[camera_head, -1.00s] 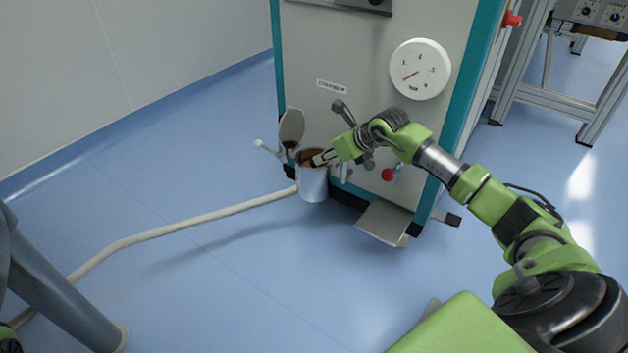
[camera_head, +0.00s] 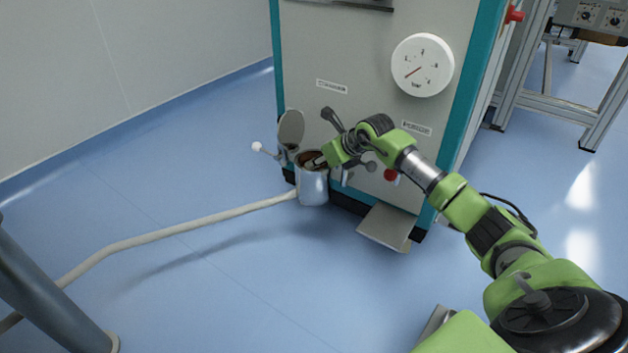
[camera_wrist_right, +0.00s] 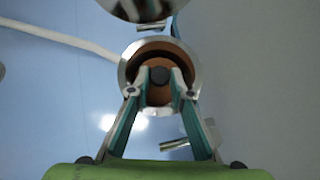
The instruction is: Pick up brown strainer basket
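The brown strainer basket (camera_wrist_right: 182,60) sits inside a round metal pot (camera_head: 313,188) fixed low on the machine's front; its brown inside also shows in the head view (camera_head: 308,158). A dark round knob (camera_wrist_right: 159,75) stands in the middle of the basket. My right gripper (camera_wrist_right: 160,78) reaches down into the pot opening, with one fingertip on each side of the knob. The fingertips are very near the knob; I cannot tell whether they press on it. In the head view my right gripper (camera_head: 318,160) is at the pot's rim. My left gripper is out of view.
A round lid (camera_head: 291,127) stands open behind the pot. A pale hose (camera_head: 190,226) runs across the floor to the pot. Levers, a red knob (camera_head: 390,175) and a low metal plate (camera_head: 386,228) are on the machine.

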